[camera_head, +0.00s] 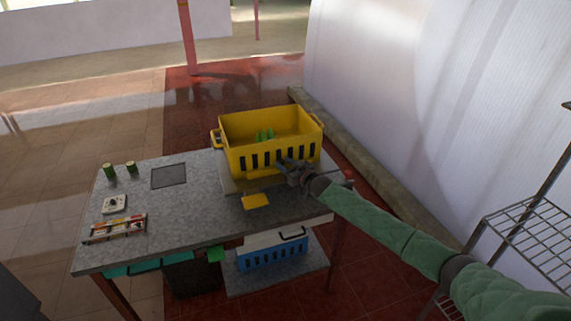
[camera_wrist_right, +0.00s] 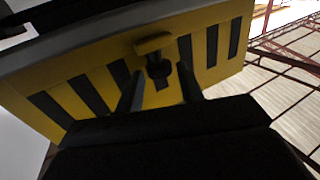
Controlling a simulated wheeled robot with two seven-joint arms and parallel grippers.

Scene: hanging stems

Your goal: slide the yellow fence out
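The yellow fence (camera_head: 255,161) is the slotted front panel of a yellow crate (camera_head: 231,117) on the grey table. It fills the upper part of the right wrist view (camera_wrist_right: 215,50), with dark upright slots and a yellow knob (camera_wrist_right: 153,44) on a dark stem. My right gripper (camera_head: 284,165) is at the front of the fence. In the wrist view its two fingers (camera_wrist_right: 160,72) stand apart, one on each side of the stem. I cannot tell whether they touch it. My left gripper is not in view.
Green items (camera_head: 264,135) are inside the crate. A small yellow piece (camera_head: 255,201) is at the table's front. Green cylinders (camera_head: 109,170) and a small rack (camera_head: 115,229) are on the left. A blue basket (camera_head: 272,258) sits below. A wire shelf (camera_head: 530,235) stands right.

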